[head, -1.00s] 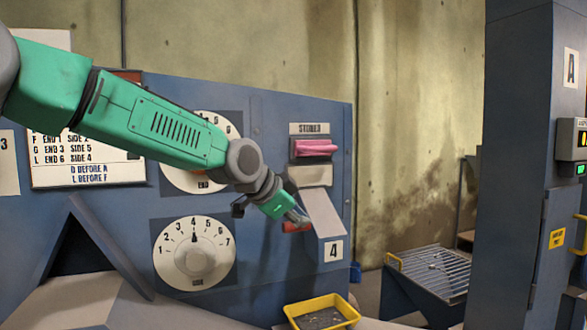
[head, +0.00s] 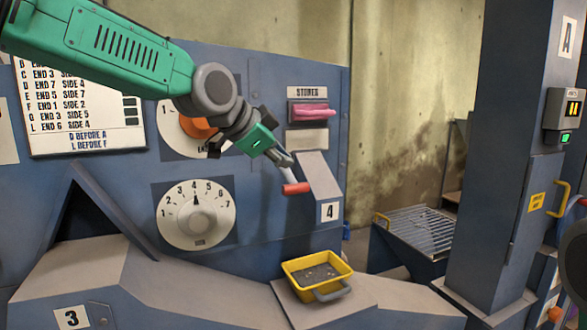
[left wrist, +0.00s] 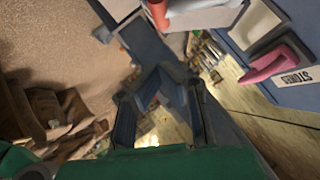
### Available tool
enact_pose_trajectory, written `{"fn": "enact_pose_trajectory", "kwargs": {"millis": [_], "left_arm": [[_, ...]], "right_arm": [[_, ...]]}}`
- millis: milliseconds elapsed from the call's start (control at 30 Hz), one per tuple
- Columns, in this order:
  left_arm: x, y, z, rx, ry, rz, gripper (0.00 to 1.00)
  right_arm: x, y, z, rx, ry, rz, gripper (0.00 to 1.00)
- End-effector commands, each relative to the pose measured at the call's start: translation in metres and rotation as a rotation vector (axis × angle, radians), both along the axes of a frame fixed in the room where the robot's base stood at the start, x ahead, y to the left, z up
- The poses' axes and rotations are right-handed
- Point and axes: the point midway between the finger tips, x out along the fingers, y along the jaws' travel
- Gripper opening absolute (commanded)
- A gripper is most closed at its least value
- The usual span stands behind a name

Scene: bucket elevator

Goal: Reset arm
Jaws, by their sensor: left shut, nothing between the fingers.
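My left gripper (head: 287,160) is at the end of my green arm, in front of the blue panel (head: 260,235). It is shut and empty, just above a lever with a red handle (head: 296,188). I cannot tell whether a fingertip touches the lever. In the left wrist view the gripper fingers (left wrist: 160,82) come together with nothing between them. The red handle (left wrist: 159,14) shows at the top of that view, apart from the fingertips. My arm partly hides the upper dial with its orange knob (head: 200,128).
A pink part (head: 312,111) sits under the "STONES" label. The lower dial (head: 196,214) points near 4. A yellow tray (head: 287,278) stands on the ledge below the lever. A metal grille (head: 418,228) and a blue column (head: 512,120) stand at right.

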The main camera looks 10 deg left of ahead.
Motion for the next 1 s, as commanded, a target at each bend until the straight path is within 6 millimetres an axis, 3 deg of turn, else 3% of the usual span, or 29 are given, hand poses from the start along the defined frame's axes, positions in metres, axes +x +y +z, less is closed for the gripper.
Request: {"fn": "enact_pose_trajectory", "kwargs": {"millis": [333, 467, 567, 767, 867, 1000], "left_arm": [[-0.037, 0.015, 0.028, 0.003, 0.001, 0.0, 0.0], [-0.039, 0.014, 0.008, -0.005, 0.032, 0.011, 0.0], [-0.037, 0.015, -0.042, -0.028, 0.1, 0.046, 0.0], [-0.058, 0.017, -0.193, -0.097, 0.303, 0.179, 0.0], [-0.082, 0.022, -0.266, -0.125, 0.403, 0.26, 0.0], [-0.13, 0.034, -0.361, -0.151, 0.536, 0.392, 0.0]], "right_arm": [[0.0, 0.0, -0.007, 0.0, 0.0, 0.0, 0.0], [0.0, 0.0, -0.009, 0.0, 0.0, 0.0, 0.0], [0.0, 0.0, -0.013, 0.0, 0.0, 0.0, 0.0], [0.0, 0.0, -0.024, 0.0, 0.0, 0.0, 0.0], [0.0, 0.0, -0.03, 0.0, 0.0, 0.0, 0.0], [0.0, 0.0, -0.038, 0.0, 0.0, 0.0, 0.0]]}}
